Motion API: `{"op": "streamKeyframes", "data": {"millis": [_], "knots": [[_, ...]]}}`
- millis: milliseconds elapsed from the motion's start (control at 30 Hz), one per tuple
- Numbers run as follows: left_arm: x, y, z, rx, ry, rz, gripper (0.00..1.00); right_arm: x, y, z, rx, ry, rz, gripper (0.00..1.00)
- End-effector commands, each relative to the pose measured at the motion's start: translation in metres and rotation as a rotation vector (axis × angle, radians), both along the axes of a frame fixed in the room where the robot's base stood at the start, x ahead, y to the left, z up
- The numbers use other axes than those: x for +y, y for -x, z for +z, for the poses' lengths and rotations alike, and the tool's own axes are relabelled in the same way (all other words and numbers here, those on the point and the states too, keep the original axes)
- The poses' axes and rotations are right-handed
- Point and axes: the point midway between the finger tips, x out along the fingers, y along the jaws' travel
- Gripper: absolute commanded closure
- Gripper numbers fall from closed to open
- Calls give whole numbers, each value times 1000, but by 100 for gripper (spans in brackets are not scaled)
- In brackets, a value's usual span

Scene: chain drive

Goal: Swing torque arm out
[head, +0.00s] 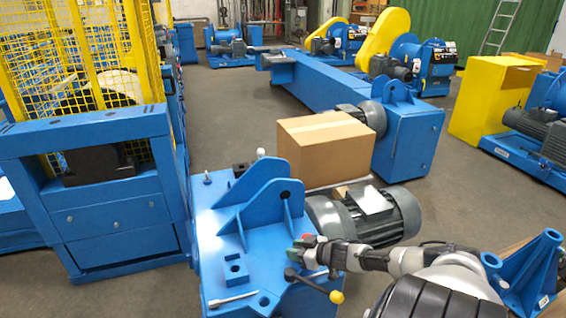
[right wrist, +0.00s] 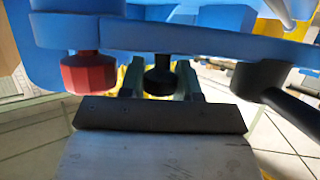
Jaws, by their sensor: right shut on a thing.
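The blue torque arm (head: 308,258) seems to be the small flat blue piece at the front right of the blue frame in the head view, with a red knob (head: 308,238) on it. My right gripper (head: 322,253) reaches it from the right. In the right wrist view, the fingers (right wrist: 160,80) are shut on a black knob (right wrist: 158,76) below a blue plate (right wrist: 190,38). The red knob (right wrist: 87,72) hangs just left of the fingers. A black lever (right wrist: 292,112) is at right. My left gripper is not in view.
The blue frame (head: 225,205) has upright plates beside the torque arm. A grey motor (head: 385,218) and a cardboard box (head: 325,148) stand behind my right arm.

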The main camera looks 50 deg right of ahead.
Motion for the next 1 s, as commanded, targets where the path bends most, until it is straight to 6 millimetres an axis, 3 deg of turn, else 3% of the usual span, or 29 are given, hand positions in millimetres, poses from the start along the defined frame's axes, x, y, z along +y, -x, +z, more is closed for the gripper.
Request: {"op": "streamKeyframes", "data": {"millis": [200, 833, 867, 900, 1000], "knots": [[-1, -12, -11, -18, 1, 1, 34, 0, 5, -1, -2, 3, 100, 100], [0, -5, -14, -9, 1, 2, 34, 1, 8, -1, -2, -2, 148, 100], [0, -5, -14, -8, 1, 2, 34, 1, 8, -1, -2, -2, 148, 65], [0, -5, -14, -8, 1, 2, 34, 1, 8, -1, -2, -2, 147, 58], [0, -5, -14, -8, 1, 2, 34, 1, 8, -1, -2, -2, 147, 57]]}}
